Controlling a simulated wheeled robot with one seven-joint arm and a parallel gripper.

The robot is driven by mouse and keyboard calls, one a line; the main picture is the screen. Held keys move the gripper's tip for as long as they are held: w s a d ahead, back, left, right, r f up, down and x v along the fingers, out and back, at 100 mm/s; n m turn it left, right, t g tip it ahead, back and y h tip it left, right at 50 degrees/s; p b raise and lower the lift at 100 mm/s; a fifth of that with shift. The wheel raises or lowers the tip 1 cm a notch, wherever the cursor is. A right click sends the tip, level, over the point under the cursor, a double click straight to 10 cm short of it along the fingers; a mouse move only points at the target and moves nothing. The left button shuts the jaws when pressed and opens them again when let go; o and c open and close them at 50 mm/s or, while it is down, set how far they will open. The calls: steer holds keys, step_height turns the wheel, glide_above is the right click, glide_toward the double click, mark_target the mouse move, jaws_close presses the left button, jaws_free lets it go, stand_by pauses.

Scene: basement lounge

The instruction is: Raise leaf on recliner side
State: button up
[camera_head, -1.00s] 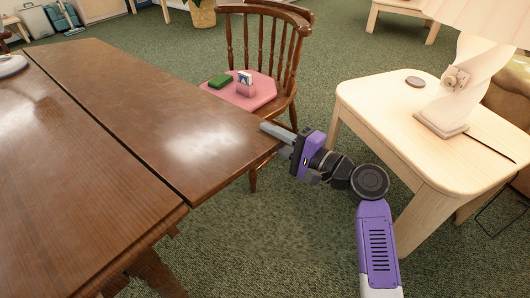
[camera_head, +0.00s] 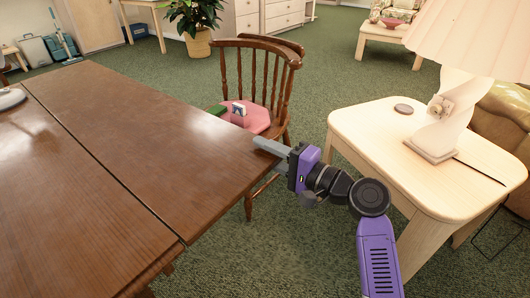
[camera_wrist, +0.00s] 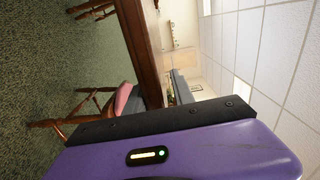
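The brown wooden table (camera_head: 55,190) fills the left of the head view. Its leaf (camera_head: 160,125), on the side toward the recliner, lies beyond a dark seam and looks about level with the main top. My gripper (camera_head: 268,146) is at the leaf's outer edge, near its near right corner. A grey finger overlaps that edge in the picture; whether it touches is unclear. In the wrist view the leaf's edge (camera_wrist: 143,50) runs past a grey finger (camera_wrist: 179,88). The finger gap is hidden. The olive recliner (camera_head: 508,115) is partly visible at far right.
A wooden chair (camera_head: 283,75) with a pink cushion (camera_head: 257,119), a green book and a small box stands behind the leaf. A pale side table (camera_head: 370,135) with a lamp (camera_head: 455,110) and a round coaster stands close right of my arm. Green carpet is open beyond.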

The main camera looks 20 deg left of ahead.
steer(key=shift+o, duration=1.1)
steer(key=shift+r, duration=0.2)
steer(key=shift+f, duration=0.15)
steer(key=p+v, duration=0.2)
steer(key=v, duration=0.5)
steer(key=shift+s+d, duration=0.2)
steer(key=shift+d, duration=0.15)
